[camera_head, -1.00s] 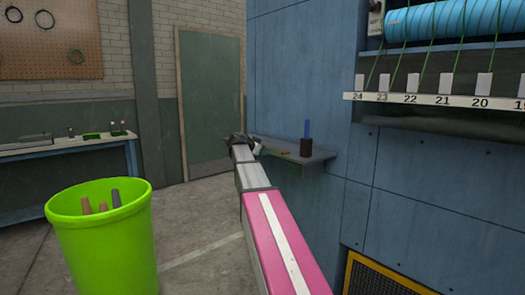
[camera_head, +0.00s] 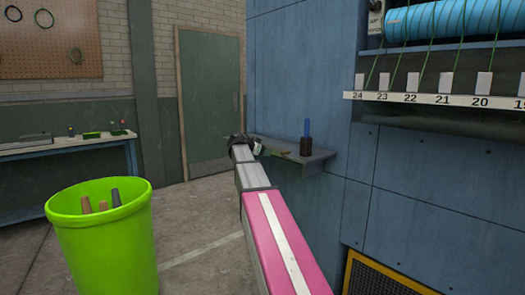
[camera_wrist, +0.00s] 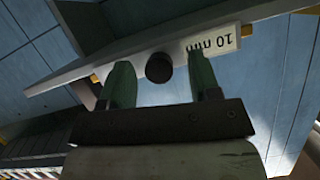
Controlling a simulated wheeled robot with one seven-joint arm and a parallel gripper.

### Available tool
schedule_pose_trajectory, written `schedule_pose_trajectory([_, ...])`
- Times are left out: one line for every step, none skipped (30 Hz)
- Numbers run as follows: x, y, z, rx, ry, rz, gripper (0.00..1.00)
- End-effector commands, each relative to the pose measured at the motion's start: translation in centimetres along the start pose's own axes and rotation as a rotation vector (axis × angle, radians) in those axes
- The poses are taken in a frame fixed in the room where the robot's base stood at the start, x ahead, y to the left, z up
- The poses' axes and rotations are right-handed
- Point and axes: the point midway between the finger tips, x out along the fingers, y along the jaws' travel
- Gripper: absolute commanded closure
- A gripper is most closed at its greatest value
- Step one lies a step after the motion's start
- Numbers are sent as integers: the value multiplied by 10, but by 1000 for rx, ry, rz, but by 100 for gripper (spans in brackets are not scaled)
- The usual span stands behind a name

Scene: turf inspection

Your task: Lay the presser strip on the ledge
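The presser strip appears to be the long pale bar (camera_wrist: 75,74) crossing the wrist view at a slant, with a label reading "10 mm" upside down near its right part. A dark round knob (camera_wrist: 158,68) shows at its middle. My gripper (camera_wrist: 161,80) has its two green fingers on either side of the knob, with a gap showing on both sides. In the head view my gripper (camera_head: 257,148) is at the left end of the grey ledge (camera_head: 318,158) on the blue wall. The strip is mostly hidden there, so I cannot tell whether it rests on the ledge.
A dark holder (camera_head: 306,147) with a blue upright piece stands on the ledge, right of my gripper. A numbered rail (camera_head: 440,99) with green threads is at upper right. A green bin (camera_head: 100,235) stands at left, and a bench (camera_head: 65,146) is behind it.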

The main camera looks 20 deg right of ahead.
Motion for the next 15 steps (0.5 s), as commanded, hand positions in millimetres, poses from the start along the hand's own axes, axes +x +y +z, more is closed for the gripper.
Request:
schedule_pose_trajectory([0, 0, 0, 0, -1, 0, 43])
schedule_pose_trajectory([-1, 0, 0, 0, -1, 0, 43])
schedule_pose_trajectory([-2, 0, 0, 0, -1, 0, 43])
schedule_pose_trajectory([-4, 0, 0, 0, -1, 0, 43])
schedule_pose_trajectory([-6, 0, 0, 0, -1, -1, 43])
schedule_pose_trajectory([-10, 0, 0, 0, 0, -1, 43])
schedule_pose_trajectory([-14, 0, 0, 0, 0, -1, 43])
schedule_pose_trajectory([-18, 1, 0, 0, 0, -2, 43])
schedule_pose_trajectory([-25, 1, 0, 0, 0, -1, 43])
schedule_pose_trajectory([-31, 1, 1, 0, 0, -2, 43])
schedule_pose_trajectory([-37, 1, 1, -1, 0, -2, 43])
schedule_pose_trajectory([-45, 1, 0, -1, 0, -3, 43])
schedule_pose_trajectory([-51, 1, 0, 0, 0, -2, 43])
schedule_pose_trajectory([-57, 1, 0, 0, 0, -2, 43])
schedule_pose_trajectory([-65, 0, 0, 0, 0, -3, 43])
